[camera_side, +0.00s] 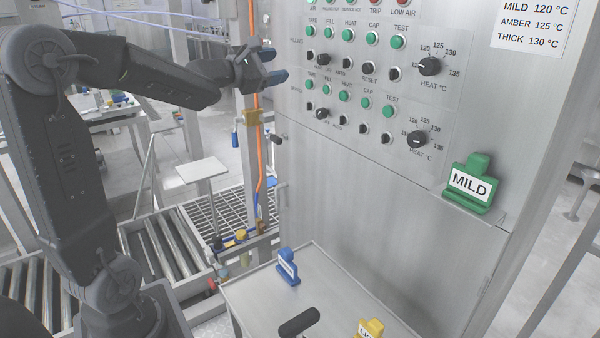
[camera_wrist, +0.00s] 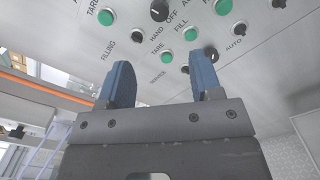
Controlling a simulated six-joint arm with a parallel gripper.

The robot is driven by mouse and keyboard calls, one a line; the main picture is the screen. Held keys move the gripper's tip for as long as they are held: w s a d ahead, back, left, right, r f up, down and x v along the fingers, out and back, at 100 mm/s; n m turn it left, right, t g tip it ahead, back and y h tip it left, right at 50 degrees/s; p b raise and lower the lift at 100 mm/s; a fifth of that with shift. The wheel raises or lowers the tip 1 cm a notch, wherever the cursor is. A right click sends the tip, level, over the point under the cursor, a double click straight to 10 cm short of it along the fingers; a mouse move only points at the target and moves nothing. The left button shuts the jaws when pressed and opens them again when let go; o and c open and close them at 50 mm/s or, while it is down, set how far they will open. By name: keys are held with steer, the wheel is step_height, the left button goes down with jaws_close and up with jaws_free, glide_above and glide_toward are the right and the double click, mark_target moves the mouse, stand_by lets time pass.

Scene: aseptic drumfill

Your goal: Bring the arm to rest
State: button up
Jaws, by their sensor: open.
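My gripper (camera_side: 278,66) is at the left edge of the steel control cabinet (camera_side: 350,190), level with the upper rows of buttons and knobs. In the wrist view its two blue fingertips (camera_wrist: 161,82) stand apart with nothing between them. The panel's green buttons and black knobs lie beyond the fingers in that view. Whether a fingertip touches the panel cannot be told. My arm reaches in from the left, its forearm roughly level.
A green MILD tag (camera_side: 470,184) sits on the cabinet's right side. A blue tag (camera_side: 288,267) and a yellow tag (camera_side: 371,329) stand on the steel table (camera_side: 335,290) below. Orange tubing (camera_side: 259,160) runs down beside the cabinet. Roller conveyors (camera_side: 160,245) lie at left.

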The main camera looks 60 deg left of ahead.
steer(key=s+d+f+m+g+h, duration=0.2)
steer(key=s+d+m+g+h, duration=0.15)
steer(key=d+m, duration=0.65)
steer(key=s+d+f+m+g+h, duration=0.3)
steer(key=s+d+m+g, duration=0.3)
steer(key=d, duration=0.8)
steer(key=s+f+m+g+y, duration=0.3)
steer(key=s+f+m+y, duration=0.3)
steer(key=s+f+m, duration=0.4)
steer(key=s+m, duration=0.2)
steer(key=s, duration=0.2)
steer(key=shift+d+f, duration=0.4)
